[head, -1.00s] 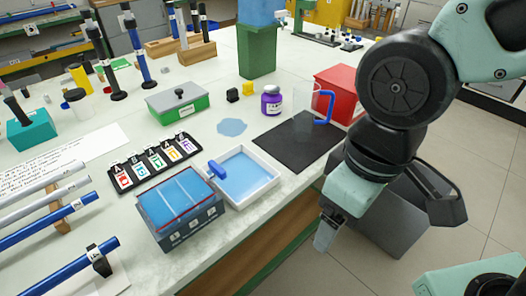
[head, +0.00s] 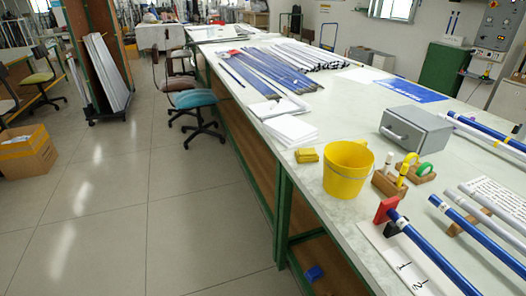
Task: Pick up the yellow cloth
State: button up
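A small yellow folded item (head: 307,155), which looks like the yellow cloth, lies near the front edge of the long workbench (head: 325,205). It is just left of a yellow bucket (head: 346,170) and below a stack of white sheets (head: 290,130). It is small in the picture, so its folds are hard to make out. My gripper and arm are not in view.
A grey metal box (head: 415,132), a wooden holder with tape (head: 390,183) and blue rods (head: 435,255) lie to the right. A blue chair (head: 192,99) stands by the bench. A blue object (head: 314,272) lies below the bench.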

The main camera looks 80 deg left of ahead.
aim_at(304, 156)
jog(key=u, duration=2.15)
jog(key=z, duration=2.1)
jog(key=u, duration=2.1)
jog(key=i+j+z, duration=0.3)
jog(key=i+j, duration=0.25)
jog(key=i, duration=0.15)
jog(key=i+j+z, duration=0.25)
jog(key=i+j, duration=0.35)
jog(key=j, duration=0.1)
